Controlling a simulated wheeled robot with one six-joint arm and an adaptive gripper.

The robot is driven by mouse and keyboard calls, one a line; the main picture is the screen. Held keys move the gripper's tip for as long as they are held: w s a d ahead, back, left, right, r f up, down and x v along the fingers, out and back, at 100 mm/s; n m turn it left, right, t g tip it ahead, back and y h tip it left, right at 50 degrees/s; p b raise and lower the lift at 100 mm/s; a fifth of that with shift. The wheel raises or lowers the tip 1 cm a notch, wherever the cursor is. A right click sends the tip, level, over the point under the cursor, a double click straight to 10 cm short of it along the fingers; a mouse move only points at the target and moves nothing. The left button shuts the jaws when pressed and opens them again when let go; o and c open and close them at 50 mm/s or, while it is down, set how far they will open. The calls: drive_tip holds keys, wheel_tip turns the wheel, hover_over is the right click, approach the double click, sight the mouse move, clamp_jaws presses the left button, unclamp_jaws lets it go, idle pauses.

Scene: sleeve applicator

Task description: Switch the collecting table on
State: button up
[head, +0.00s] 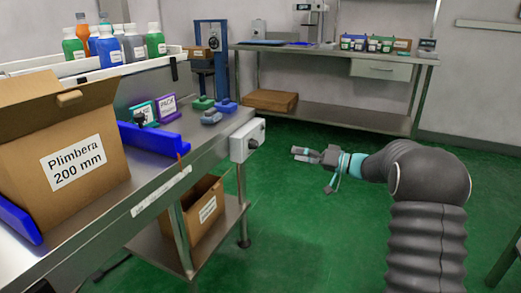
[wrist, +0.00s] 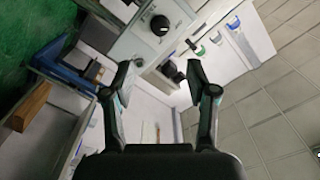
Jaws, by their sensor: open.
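The collecting table is the steel table (head: 165,195) at the left in the head view. In the wrist view a grey panel with a black rotary knob (wrist: 160,25) shows at the top, beyond the fingertips. A second dark knob-like part (wrist: 172,71) shows between the fingers; I cannot tell what it belongs to. My gripper (head: 300,153) is open and empty, to the right of the control box and apart from it. Its spread fingers also show in the wrist view (wrist: 159,82).
On the table stand a cardboard box labelled Plimbera 200 mm (head: 75,155), blue rails (head: 153,138) and small signs (head: 167,106). Bottles (head: 110,50) stand on a raised shelf. A carton (head: 200,208) lies below. A bench (head: 330,52) is behind. Green floor (head: 300,215) is clear.

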sight(257, 146)
drive_tip(key=x, duration=1.3)
drive_tip(key=shift+w+a, duration=0.1)
drive_tip(key=shift+a, duration=0.25)
clamp_jaws()
